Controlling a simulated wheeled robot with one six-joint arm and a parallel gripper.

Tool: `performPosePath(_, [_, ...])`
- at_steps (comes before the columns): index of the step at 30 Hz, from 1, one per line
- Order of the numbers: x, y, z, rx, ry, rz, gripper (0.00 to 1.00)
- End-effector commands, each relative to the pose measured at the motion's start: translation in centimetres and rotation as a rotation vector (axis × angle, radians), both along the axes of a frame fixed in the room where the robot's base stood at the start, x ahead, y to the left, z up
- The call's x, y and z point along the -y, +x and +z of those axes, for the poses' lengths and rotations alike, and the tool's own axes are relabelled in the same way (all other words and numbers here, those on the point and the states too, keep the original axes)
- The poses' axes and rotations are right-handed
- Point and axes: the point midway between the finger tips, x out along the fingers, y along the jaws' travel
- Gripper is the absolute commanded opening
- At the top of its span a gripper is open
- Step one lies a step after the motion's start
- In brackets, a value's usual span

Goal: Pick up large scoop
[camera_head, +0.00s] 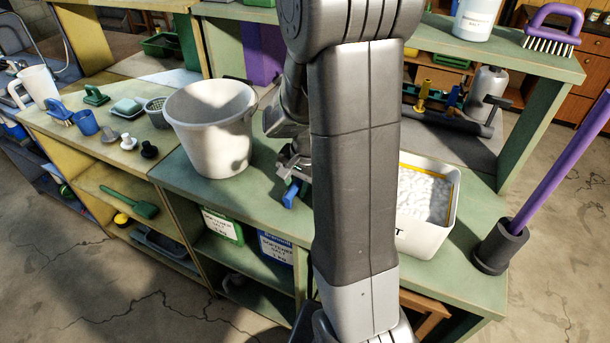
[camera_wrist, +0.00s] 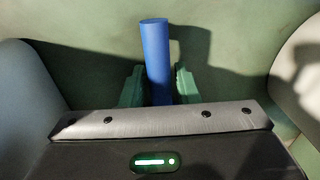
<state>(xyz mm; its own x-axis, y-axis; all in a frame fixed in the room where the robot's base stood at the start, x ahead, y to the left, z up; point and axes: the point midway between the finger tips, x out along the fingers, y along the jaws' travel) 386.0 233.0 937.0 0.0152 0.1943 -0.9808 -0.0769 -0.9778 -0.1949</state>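A blue handle (camera_head: 290,193) lies on the green bench top, partly hidden by my arm in the head view. It may be the large scoop's handle, but no scoop bowl shows. In the wrist view the blue handle (camera_wrist: 157,60) stands between the two green fingers of my gripper (camera_wrist: 159,88). The fingers are very close to its sides. I cannot tell whether they touch it. In the head view my gripper (camera_head: 293,172) is low over the bench, right of the white bucket (camera_head: 213,130).
A white tub of white granules (camera_head: 427,195) stands right of my arm. A dark holder (camera_head: 500,248) with a purple pole is at the bench's right end. Small items, including a blue cup (camera_head: 85,122), sit on the left bench. A green scoop-like tool (camera_head: 130,203) lies on a lower shelf.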

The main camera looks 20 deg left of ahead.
Motion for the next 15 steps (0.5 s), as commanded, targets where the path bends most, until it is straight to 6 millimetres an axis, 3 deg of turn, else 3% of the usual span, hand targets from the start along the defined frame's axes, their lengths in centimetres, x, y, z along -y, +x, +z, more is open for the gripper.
performPosePath(1, [0.00, 0.00, 0.01, 0.000, 0.000, 0.000, 0.27])
performPosePath(5, [0.00, 0.01, 0.02, 0.000, 0.000, 0.000, 0.01])
performPosePath(15, [-0.03, 0.05, 0.43, 0.002, 0.002, 0.000, 0.00])
